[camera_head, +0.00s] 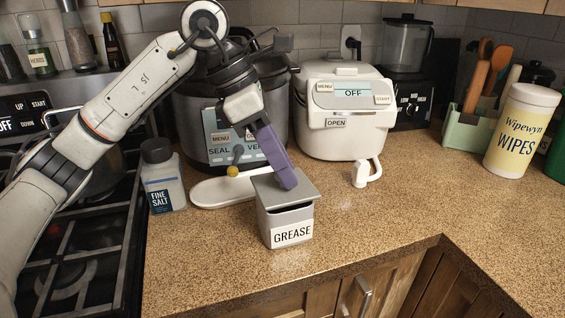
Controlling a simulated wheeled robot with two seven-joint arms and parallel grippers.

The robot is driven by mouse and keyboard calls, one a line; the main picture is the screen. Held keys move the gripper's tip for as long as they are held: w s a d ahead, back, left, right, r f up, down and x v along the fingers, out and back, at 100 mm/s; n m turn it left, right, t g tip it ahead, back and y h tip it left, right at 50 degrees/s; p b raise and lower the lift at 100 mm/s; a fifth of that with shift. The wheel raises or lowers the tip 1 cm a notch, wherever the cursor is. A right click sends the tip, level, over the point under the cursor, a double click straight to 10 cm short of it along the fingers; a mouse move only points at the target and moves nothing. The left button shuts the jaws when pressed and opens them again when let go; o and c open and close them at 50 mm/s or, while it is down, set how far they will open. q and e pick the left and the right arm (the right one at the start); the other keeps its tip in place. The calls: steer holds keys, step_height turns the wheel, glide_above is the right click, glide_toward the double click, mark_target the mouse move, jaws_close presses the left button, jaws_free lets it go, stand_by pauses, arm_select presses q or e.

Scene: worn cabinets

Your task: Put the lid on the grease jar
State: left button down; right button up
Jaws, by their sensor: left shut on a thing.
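The grease jar (287,226) is a small grey square container with a "GREASE" label, standing upright on the counter near its front edge. Its flat grey lid (302,190) is over the jar's mouth. A dark gap shows between lid and jar at the front, so the lid does not look fully flush; whether its back edge touches is hidden. My left gripper (286,180), with purple fingers, reaches down from the upper left and is shut on the lid. The fingers hide the lid's grip. My right gripper is not in view.
A fine salt bottle (162,177) and a white tray (208,194) are left of the jar. A pressure cooker (193,118) and white rice cooker (345,110) stand behind. A wipes canister (520,130) is far right. Counter right of the jar is clear.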

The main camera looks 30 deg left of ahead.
arm_select(q)
steer(key=shift+f+b, duration=0.55)
steer(key=shift+f, duration=0.25)
steer(key=c, duration=1.4)
jaws_free()
steer(key=shift+o, duration=0.2)
steer(key=shift+r, duration=0.1)
steer(key=v, duration=1)
steer(key=shift+p, duration=0.45)
steer(key=shift+a+r, duration=0.1)
